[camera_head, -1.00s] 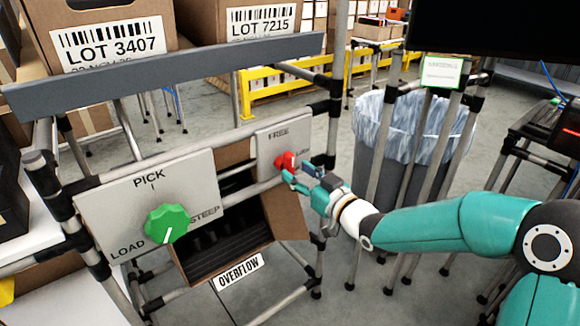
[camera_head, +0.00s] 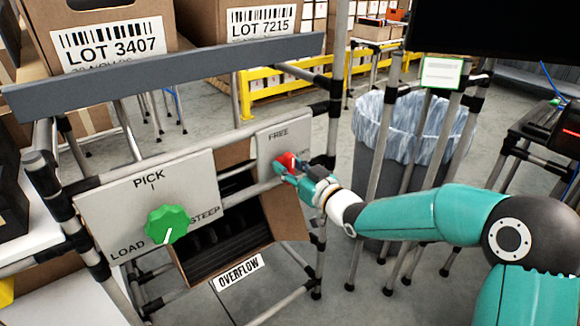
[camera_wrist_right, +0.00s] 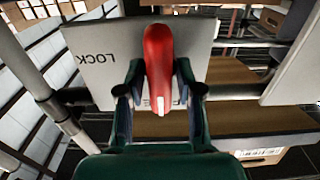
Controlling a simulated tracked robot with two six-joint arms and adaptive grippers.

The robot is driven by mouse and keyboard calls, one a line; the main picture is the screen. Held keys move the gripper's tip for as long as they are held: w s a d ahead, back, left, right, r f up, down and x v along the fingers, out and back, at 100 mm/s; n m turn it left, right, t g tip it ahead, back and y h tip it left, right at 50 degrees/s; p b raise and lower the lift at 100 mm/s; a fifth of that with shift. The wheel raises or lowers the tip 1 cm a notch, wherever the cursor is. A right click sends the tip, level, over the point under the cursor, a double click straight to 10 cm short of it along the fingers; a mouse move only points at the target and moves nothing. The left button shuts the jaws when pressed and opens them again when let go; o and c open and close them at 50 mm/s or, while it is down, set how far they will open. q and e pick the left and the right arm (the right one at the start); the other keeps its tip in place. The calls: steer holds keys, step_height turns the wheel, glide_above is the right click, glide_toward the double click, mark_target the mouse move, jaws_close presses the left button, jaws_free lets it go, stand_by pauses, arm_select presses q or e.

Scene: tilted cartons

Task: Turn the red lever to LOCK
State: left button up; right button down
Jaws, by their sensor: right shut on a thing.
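The red lever (camera_head: 287,161) is on a grey panel (camera_head: 270,140) marked FREE at the top, on the rack. In the right wrist view the red lever (camera_wrist_right: 159,65) stands between the fingers, with a white mark at its near end; LOCK shows upside down on the panel (camera_wrist_right: 92,70) to its left. My right gripper (camera_head: 284,171) is at the lever and covers part of it and of the panel's lettering in the head view. In the wrist view the right gripper (camera_wrist_right: 160,95) is shut on the lever, one finger on each side. My left gripper is not in view.
A green knob (camera_head: 167,223) sits on the larger panel (camera_head: 110,215) marked PICK, LOAD and STEEP. Rack poles and a lined bin (camera_head: 385,200) stand near my right arm.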

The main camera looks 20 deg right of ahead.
steer(key=shift+d+m, duration=0.1)
steer(key=shift+m, duration=0.3)
steer(key=m, duration=0.3)
steer(key=shift+w+d+m, duration=0.1)
steer(key=shift+d+m, duration=0.05)
steer(key=shift+m, duration=0.15)
steer(key=m, duration=0.4)
steer(key=shift+d+m+p, duration=0.15)
steer(key=shift+m+p, duration=0.15)
steer(key=shift+p, duration=0.05)
steer(key=m, duration=0.2)
steer(key=m+p, duration=0.1)
steer(key=m, duration=0.2)
steer(key=shift+d+f, duration=0.15)
steer(key=shift+f, duration=0.05)
steer(key=shift+f+m+p, duration=0.2)
steer(key=shift+m+p, duration=0.55)
steer(key=shift+m, duration=1.35)
steer(key=shift+f, duration=0.1)
steer(key=c, duration=1)
jaws_free()
steer(key=shift+w, duration=0.1)
